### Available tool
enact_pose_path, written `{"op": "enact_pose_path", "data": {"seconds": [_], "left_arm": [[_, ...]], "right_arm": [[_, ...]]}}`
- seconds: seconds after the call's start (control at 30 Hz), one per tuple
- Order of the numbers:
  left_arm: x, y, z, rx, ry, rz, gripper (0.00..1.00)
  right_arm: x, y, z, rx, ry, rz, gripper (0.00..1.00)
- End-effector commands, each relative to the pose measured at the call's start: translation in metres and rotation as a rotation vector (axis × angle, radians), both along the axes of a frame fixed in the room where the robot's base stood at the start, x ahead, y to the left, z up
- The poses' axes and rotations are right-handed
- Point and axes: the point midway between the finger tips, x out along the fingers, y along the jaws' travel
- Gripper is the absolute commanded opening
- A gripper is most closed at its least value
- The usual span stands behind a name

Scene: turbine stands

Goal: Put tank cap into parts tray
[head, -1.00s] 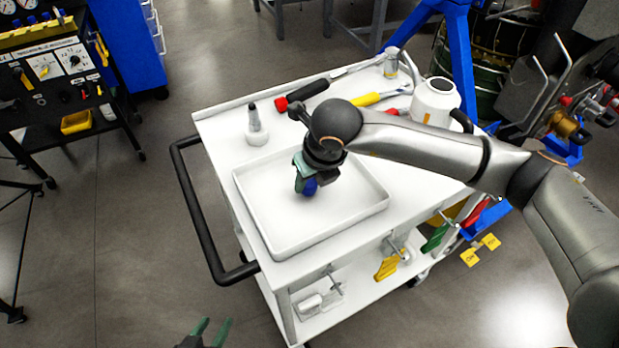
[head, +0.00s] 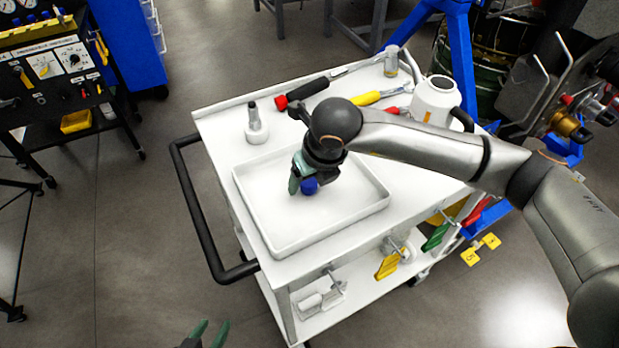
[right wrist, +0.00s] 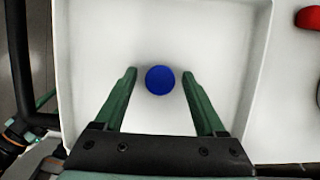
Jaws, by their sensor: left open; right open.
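The blue tank cap (head: 309,186) is at the white parts tray (head: 262,222), below my right gripper (head: 300,178). In the right wrist view the cap (right wrist: 160,80) appears as a round blue disc between the two green fingers of the right gripper (right wrist: 160,76), with a gap on each side. That gripper is open, over the tray. The tray floor (right wrist: 205,40) around the cap is bare. My left gripper (head: 208,334) is open and empty at the bottom edge of the head view, over the floor in front of the cart.
The tray sits on a white cart (head: 222,128) with a black handle (head: 190,208) on its left. A small white bottle (head: 256,128), red-handled tool (head: 302,93), yellow-handled tool (head: 367,99) and white jug (head: 436,100) stand or lie behind it. A blue stand (head: 462,60) is beyond.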

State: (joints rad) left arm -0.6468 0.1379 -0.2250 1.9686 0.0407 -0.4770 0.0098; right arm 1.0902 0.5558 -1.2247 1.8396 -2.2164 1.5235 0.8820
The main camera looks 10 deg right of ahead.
Motion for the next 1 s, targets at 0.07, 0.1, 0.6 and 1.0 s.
{"op": "enact_pose_path", "data": {"seconds": [0.07, 0.1, 0.6, 1.0], "left_arm": [[0.0, 0.0, 0.0, 0.0, 0.0, 0.0, 0.5], [0.0, 0.0, 0.0, 0.0, 0.0, 0.0, 0.5], [0.0, -0.001, 0.013, -0.001, 0.0, -0.001, 0.5], [-0.001, -0.002, 0.029, -0.002, -0.001, -0.002, 0.5]], "right_arm": [[0.0, 0.0, 0.0, 0.0, 0.0, 0.0, 0.81], [0.0, 0.0, 0.0, 0.0, 0.0, 0.0, 0.82], [-0.006, -0.002, 0.021, -0.001, -0.001, 0.001, 0.82], [-0.017, -0.005, 0.051, 0.0, -0.001, 0.0, 0.82]]}}
